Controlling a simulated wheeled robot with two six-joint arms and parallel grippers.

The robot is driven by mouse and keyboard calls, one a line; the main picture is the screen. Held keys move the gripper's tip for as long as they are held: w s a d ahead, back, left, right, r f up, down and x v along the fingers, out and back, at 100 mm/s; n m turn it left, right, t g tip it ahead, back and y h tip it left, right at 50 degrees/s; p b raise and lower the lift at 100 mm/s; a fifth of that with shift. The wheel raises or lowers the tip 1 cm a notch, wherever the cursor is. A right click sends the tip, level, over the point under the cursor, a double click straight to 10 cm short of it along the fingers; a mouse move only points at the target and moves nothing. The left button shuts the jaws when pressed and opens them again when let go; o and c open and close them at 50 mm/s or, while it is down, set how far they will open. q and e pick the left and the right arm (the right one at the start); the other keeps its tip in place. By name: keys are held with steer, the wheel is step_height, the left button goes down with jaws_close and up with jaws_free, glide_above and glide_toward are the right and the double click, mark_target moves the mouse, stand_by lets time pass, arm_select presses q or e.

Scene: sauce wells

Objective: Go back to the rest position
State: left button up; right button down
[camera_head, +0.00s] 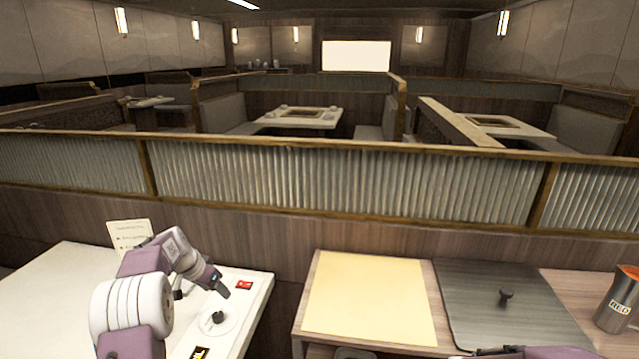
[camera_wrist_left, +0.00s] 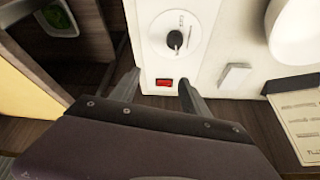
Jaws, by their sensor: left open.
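My left gripper (camera_head: 222,291) reaches over the white counter from the left in the head view. A black knob on a round white dial (camera_head: 218,317) lies just below the gripper in the head view, and also shows in the left wrist view (camera_wrist_left: 175,40). My right gripper is not in view.
A printed card (camera_head: 128,234) stands behind my left arm. To the right are a yellow board (camera_head: 366,295), a dark lid with a knob (camera_head: 495,285) and a metal cup (camera_head: 620,302). A wooden partition (camera_head: 330,190) runs behind the counters. A dark gap separates the counters.

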arm_select(q)
steer(key=s+d+r+m+p, duration=0.2)
steer(key=d+r, duration=0.6)
steer(key=d, duration=0.2)
steer(key=s+d+r+g+p, duration=0.1)
steer(key=s+d+p, duration=0.1)
steer(key=s+d, duration=0.6)
steer(key=s+f+n+g, duration=0.1)
steer(key=s+f+n, duration=0.1)
steer(key=s, duration=0.8)
steer(key=s+f+n+g+p, duration=0.1)
steer(key=s+f+n, duration=0.2)
steer(key=s, duration=0.7)
steer(key=shift+s+f+n+g+y, duration=0.3)
steer(key=shift+f+y, duration=0.1)
steer(key=shift+f, duration=0.85)
